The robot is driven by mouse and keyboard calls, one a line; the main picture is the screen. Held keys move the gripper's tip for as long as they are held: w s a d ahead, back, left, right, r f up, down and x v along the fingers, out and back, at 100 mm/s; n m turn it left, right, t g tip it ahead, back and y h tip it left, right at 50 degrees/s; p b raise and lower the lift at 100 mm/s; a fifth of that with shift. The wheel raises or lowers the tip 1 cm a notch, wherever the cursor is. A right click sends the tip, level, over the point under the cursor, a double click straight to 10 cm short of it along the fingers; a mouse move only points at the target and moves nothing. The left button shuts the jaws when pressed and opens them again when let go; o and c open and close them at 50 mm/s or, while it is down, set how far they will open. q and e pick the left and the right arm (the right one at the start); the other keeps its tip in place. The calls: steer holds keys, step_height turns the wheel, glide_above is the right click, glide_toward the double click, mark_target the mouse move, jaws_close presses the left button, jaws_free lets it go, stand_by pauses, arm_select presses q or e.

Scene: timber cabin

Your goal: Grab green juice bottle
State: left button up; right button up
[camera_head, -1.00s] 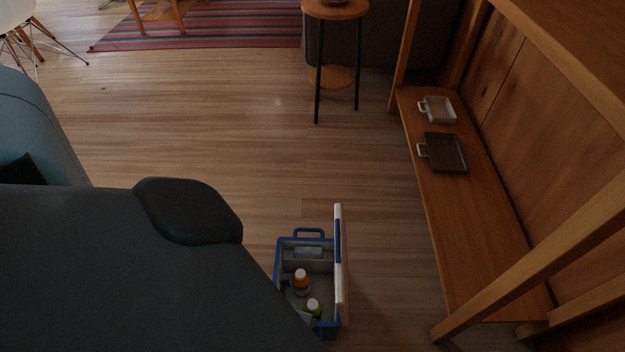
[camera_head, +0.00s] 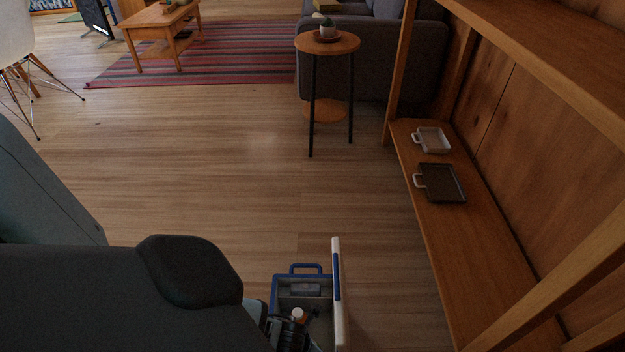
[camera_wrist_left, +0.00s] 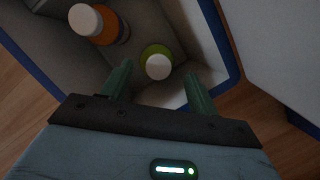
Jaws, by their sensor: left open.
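The green juice bottle (camera_wrist_left: 158,59), with a white cap, stands inside an open cooler box (camera_wrist_left: 219,32) in the left wrist view. My left gripper (camera_wrist_left: 159,70) is open, its two fingers reaching toward the bottle from either side; I cannot tell how deep they are. An orange bottle (camera_wrist_left: 103,24) with a white cap stands to the left of the green one. In the head view the cooler box (camera_head: 304,275) has a blue rim and a raised lid (camera_head: 338,285). The orange bottle's white cap (camera_head: 298,313) shows there, while the green bottle is hidden. My right gripper is not in view.
A wooden shelf unit (camera_head: 465,245) stands to the right, with a white dish (camera_head: 433,140) and a dark tray (camera_head: 441,184) on it. A small round table (camera_head: 327,44) stands farther back. The floor (camera_head: 250,190) between is clear.

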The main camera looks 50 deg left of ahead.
arm_select(q)
steer(key=shift+w+f, duration=0.2)
steer(key=shift+f, duration=0.2)
steer(key=b+x, duration=0.2)
steer(key=x, duration=0.1)
steer(key=shift+a+f+b, duration=0.15)
steer(key=shift+f+b, duration=0.05)
steer(key=shift+b, duration=0.2)
steer(key=shift+w+f+b, duration=0.2)
steer(key=shift+f+b, duration=0.1)
steer(key=shift+f, duration=0.2)
steer(key=shift+r, duration=0.15)
steer(key=c, duration=1.1)
steer(key=shift+c, duration=0.9)
steer(key=shift+r, duration=0.15)
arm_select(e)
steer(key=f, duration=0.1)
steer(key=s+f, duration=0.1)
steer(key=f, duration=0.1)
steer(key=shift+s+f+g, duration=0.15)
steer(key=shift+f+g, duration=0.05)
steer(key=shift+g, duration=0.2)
